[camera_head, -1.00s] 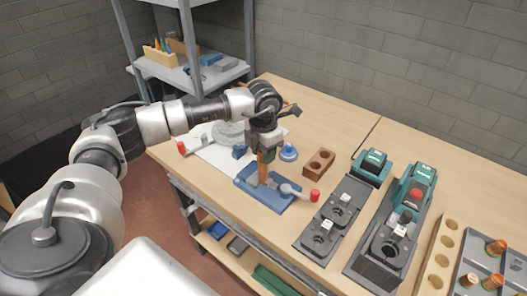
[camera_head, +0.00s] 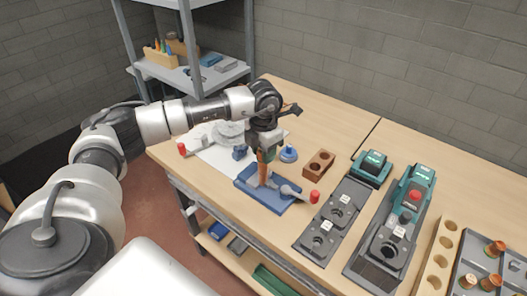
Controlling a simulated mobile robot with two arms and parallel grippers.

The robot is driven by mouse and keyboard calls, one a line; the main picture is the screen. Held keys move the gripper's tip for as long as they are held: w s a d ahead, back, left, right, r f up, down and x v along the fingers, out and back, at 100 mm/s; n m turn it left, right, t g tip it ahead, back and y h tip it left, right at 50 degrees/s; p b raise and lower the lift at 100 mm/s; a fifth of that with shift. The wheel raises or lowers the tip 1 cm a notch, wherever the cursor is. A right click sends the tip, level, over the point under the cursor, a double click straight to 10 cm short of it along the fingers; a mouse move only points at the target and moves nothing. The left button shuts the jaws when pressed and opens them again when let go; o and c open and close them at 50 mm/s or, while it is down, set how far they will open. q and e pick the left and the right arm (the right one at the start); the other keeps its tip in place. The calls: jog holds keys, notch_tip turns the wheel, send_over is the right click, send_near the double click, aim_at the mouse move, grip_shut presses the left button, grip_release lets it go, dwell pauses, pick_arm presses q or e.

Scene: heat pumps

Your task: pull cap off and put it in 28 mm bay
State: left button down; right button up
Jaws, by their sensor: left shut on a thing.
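My left gripper (camera_head: 264,157) points down over a blue fixture (camera_head: 275,203) on the workbench. It is shut on an upright copper-orange piece (camera_head: 262,172), whose lower part reaches down to the fixture. I cannot tell whether this piece is the cap or the pipe under it, nor whether it is apart from the fixture. A grey handle-like part (camera_head: 290,190) lies on the fixture's right side. A dark grey tray (camera_head: 507,262) at the right edge holds several copper pieces (camera_head: 495,247). No 28 mm label is readable. My right gripper is not in view.
A brown block with holes (camera_head: 319,164), a blue round item (camera_head: 288,153) and a red-ended item (camera_head: 314,197) are near the gripper. Dark stations (camera_head: 335,215) and a teal-topped unit (camera_head: 420,176) stand to the right, beside a wooden hole rack (camera_head: 440,262).

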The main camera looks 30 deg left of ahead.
pick_arm(q)
jog(key=shift+r+p, duration=1)
jog(key=shift+r, duration=0.9)
